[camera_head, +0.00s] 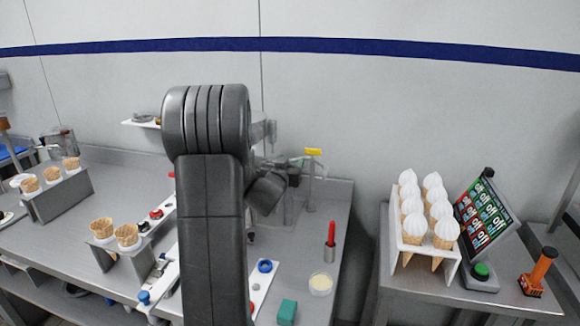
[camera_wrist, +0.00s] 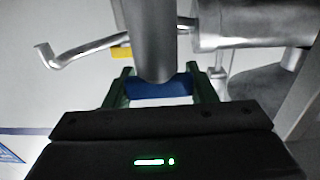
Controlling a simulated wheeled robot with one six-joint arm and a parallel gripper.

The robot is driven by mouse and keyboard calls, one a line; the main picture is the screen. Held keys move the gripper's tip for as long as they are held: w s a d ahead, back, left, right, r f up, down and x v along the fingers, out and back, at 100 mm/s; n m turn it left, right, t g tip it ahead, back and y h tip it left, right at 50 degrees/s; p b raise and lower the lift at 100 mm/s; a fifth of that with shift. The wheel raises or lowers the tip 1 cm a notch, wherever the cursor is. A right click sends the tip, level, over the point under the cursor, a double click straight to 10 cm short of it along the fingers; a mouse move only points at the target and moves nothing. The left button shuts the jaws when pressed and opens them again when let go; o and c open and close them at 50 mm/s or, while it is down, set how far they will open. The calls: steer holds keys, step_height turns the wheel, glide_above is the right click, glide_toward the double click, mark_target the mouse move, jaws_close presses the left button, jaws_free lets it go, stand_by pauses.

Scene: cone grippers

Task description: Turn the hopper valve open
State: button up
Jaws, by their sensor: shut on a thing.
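A blue handle (camera_wrist: 158,90) lies across the middle of the wrist view, just below a grey metal cylinder that partly covers it. It looks like the hopper valve's handle. The green fingers of my gripper (camera_wrist: 161,86) stand at its two ends and are shut on it. A wide metal body (camera_wrist: 250,25), perhaps the hopper, shows at the upper right of the wrist view. In the head view my arm hides the handle and most of the hopper, so I cannot tell how far the valve is turned.
A post with a yellow top (camera_head: 314,151) stands close right of my arm. A red-handled tool in a cup (camera_head: 330,240) and a white tub (camera_head: 320,284) stand on the counter. Cones fill a left rack (camera_head: 60,200); topped cones fill a white rack (camera_head: 408,250) on the right table.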

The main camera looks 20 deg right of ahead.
steer(key=shift+n+t+y+b, duration=0.3)
steer(key=shift+y+b, duration=0.1)
steer(key=shift+b, duration=0.1)
steer(key=o, duration=1)
steer(key=shift+s+a, duration=0.1)
steer(key=b+v, duration=0.2)
steer(key=v, duration=1.1)
steer(key=shift+s+a, duration=0.2)
steer(key=shift+s, duration=0.05)
steer(key=shift+w, duration=0.1)
steer(key=p+x, duration=0.2)
steer(key=x, duration=1.1)
steer(key=shift+w+d, duration=0.25)
steer(key=shift+d, duration=0.05)
